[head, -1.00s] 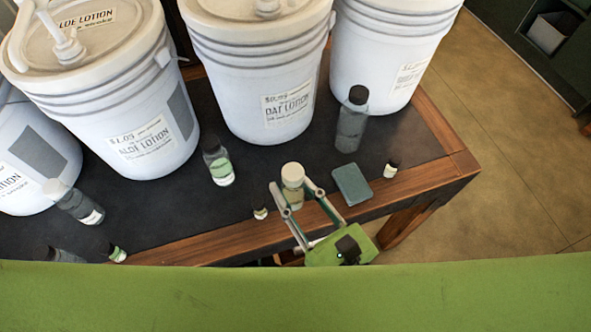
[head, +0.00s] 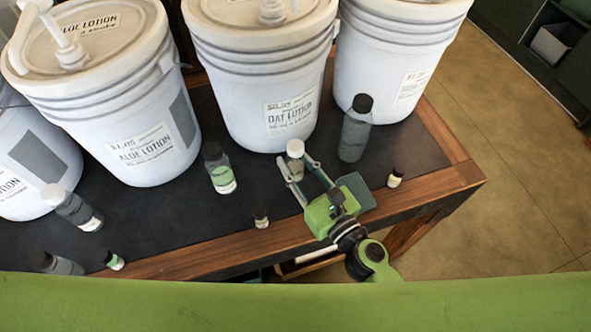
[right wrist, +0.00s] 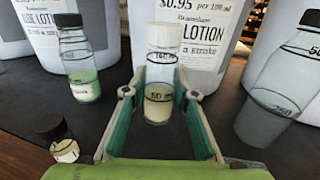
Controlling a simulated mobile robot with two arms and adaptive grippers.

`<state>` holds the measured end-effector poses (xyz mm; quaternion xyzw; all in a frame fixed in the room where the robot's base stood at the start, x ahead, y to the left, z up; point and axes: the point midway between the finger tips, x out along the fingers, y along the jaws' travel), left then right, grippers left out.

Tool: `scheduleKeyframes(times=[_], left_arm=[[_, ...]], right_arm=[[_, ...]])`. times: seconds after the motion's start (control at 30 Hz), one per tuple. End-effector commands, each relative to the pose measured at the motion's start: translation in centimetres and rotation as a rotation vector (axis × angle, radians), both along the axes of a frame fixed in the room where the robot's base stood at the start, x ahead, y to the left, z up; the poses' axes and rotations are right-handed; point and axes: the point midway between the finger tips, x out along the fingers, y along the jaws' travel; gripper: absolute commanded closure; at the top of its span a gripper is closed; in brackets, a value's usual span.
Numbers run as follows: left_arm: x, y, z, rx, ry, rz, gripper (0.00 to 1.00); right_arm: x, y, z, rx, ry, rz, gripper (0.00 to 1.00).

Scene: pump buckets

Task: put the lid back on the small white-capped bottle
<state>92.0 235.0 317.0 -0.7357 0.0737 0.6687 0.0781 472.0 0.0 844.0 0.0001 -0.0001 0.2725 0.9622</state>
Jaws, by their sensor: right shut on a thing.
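The small white-capped bottle (head: 297,172) stands upright in front of the oat lotion bucket. In the right wrist view, the clear bottle (right wrist: 159,82) has pale lotion near its 50 mark. Its white lid (right wrist: 162,36) sits on top of the neck; I cannot tell whether it is fully seated. The lid also shows in the head view (head: 295,148). My right gripper (head: 305,170) is shut on the bottle's body, one finger on each side, below the lid. I cannot tell whether the bottle's base touches the table. My left gripper is not in view.
White buckets (head: 265,75) line the back. Small dark-capped vials (head: 261,220) (head: 395,179) sit near the front edge. Another white-capped bottle (head: 75,208) is far left.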

Motion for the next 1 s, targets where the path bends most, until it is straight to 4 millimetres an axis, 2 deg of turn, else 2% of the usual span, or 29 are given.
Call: scheduleKeyframes(times=[0.17,0.27,0.33,0.43,0.87,0.9,0.97,1.0], left_arm=[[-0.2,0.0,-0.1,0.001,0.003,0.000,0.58],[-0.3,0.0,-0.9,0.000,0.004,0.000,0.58],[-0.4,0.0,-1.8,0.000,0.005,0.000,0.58],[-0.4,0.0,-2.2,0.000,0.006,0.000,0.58],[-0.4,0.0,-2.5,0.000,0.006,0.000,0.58],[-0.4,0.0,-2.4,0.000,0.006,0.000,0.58],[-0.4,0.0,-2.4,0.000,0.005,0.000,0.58],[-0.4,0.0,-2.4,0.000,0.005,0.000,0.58]], right_arm=[[0.1,0.0,-0.2,0.000,0.000,-0.001,1.00],[1.0,0.0,-1.4,0.002,0.000,-0.003,1.00],[0.8,0.0,-2.9,0.004,0.005,-0.003,1.00],[0.8,0.0,-3.9,0.002,0.002,-0.002,1.00],[0.8,0.0,-4.3,0.001,0.001,0.000,1.00],[0.8,0.0,-4.3,0.000,0.001,0.000,0.68],[0.8,0.0,-4.2,0.000,0.001,0.000,0.57],[0.8,0.0,-4.2,0.000,0.001,0.000,0.57]])
